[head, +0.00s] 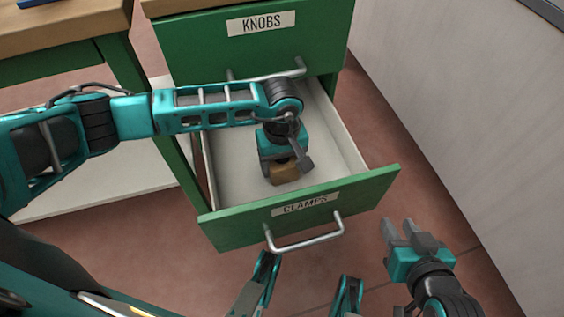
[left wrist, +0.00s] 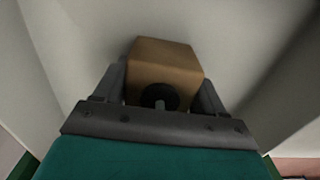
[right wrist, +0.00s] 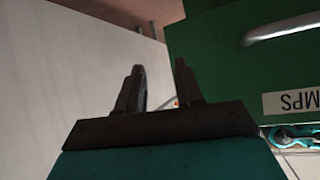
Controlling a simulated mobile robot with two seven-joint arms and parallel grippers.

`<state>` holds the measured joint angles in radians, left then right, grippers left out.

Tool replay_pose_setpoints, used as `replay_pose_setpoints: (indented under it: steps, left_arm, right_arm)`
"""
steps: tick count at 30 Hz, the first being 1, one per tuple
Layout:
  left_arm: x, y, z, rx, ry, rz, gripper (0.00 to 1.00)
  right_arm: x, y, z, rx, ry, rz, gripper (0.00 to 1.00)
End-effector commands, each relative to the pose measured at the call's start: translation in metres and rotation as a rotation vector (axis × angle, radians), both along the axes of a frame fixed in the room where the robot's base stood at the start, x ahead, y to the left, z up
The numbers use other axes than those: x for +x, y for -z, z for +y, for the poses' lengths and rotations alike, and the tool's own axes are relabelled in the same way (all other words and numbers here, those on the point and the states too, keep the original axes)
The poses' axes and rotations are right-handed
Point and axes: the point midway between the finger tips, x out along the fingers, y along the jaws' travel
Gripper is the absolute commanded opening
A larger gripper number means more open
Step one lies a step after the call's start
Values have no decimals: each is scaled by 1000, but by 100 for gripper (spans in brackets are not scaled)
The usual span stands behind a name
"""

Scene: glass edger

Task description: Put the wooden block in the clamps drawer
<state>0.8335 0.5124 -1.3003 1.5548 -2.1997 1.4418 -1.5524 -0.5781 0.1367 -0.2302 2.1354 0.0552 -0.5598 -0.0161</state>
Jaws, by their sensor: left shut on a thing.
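The clamps drawer (head: 235,228) is pulled open, with its label and metal handle on the green front. My left gripper (head: 284,166) reaches down inside the drawer, close behind its front panel. It is shut on the wooden block (head: 285,175), a brown block that also shows between the fingers in the left wrist view (left wrist: 163,62). Whether the block touches the drawer floor I cannot tell. My right gripper (head: 397,228) is to the right of the drawer front, outside it. In the right wrist view its fingers (right wrist: 158,85) are apart with nothing between them.
The closed knobs drawer (head: 200,47) is directly above the open one. A wooden-topped green bench (head: 60,30) stands at the left with a pale lower shelf (head: 110,185). A pale wall or panel (head: 460,110) runs along the right. Bare floor (head: 375,145) lies between.

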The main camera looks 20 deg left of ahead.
Motion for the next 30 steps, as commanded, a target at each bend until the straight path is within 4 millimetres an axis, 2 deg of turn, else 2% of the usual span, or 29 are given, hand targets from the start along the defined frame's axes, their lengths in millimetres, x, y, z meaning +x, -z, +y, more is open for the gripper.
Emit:
replay_pose_setpoints:
  steps: [9,10,17,26,30]
  left_arm:
    - [1,3,0,0,0,-1,30]
    - [0,2,0,0,0,-1,72]
    - [0,2,0,-1,0,-1,94]
    - [0,-1,0,-1,0,-1,96]
    - [1,-17,0,-1,1,-3,96]
  right_arm:
    - [0,4,0,-2,-5,1,36]
    - [0,3,0,-3,-5,3,36]
    - [0,2,1,-3,-5,3,36]
    - [1,-2,0,-2,-5,-1,36]
    - [2,-9,0,0,-2,-12,36]
